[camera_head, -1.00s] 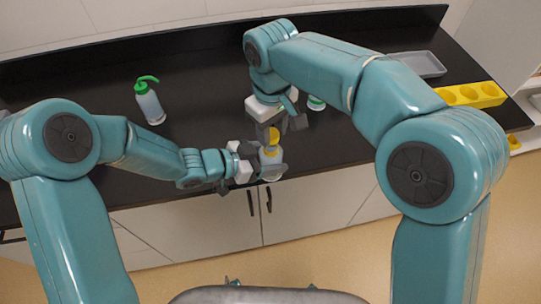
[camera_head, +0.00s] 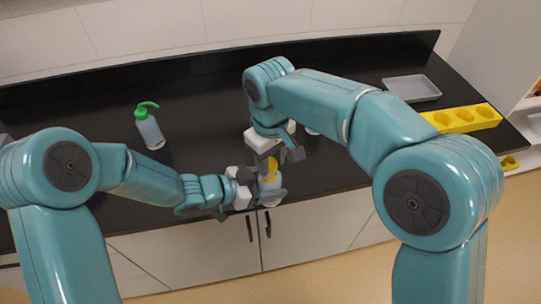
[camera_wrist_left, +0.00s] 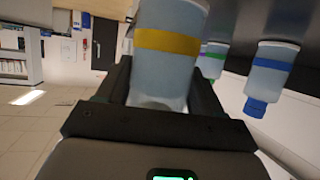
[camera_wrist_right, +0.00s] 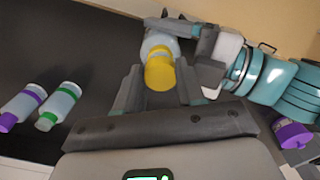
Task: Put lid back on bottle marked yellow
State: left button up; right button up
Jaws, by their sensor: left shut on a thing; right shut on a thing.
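The bottle with a yellow band (camera_wrist_left: 168,44) is held in my left gripper (camera_head: 270,192), over the bench's front edge. The bottle also shows in the right wrist view (camera_wrist_right: 161,40), in the left gripper's fingers. My right gripper (camera_wrist_right: 160,88) is shut on the yellow lid (camera_wrist_right: 159,72). In the head view the lid (camera_head: 271,166) is right above the bottle, at its top end. The lid hides the bottle's mouth, so I cannot tell whether it is seated or only close to it.
Bottles with a purple band (camera_wrist_right: 22,105), a green band (camera_wrist_right: 58,103) and a blue band (camera_wrist_left: 268,65) stand nearby. A green-topped wash bottle (camera_head: 150,130) stands left on the black bench. A grey tray (camera_head: 412,88) and yellow rack (camera_head: 463,118) are at the right.

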jog(key=shift+f, duration=0.25)
jog(key=shift+f, duration=0.55)
dwell(0.4)
jog(key=m, duration=0.9)
jog(key=shift+a, duration=0.15)
jog(key=m, duration=0.5)
jog(key=shift+a+m, duration=0.1)
jog(key=shift+m, duration=0.2)
jog(key=m, duration=0.5)
jog(key=shift+f, duration=0.1)
jog(key=m, duration=0.5)
jog(key=shift+w+a, duration=0.1)
jog(key=shift+w, duration=0.05)
jog(key=m, duration=0.8)
jog(key=shift+w, duration=0.1)
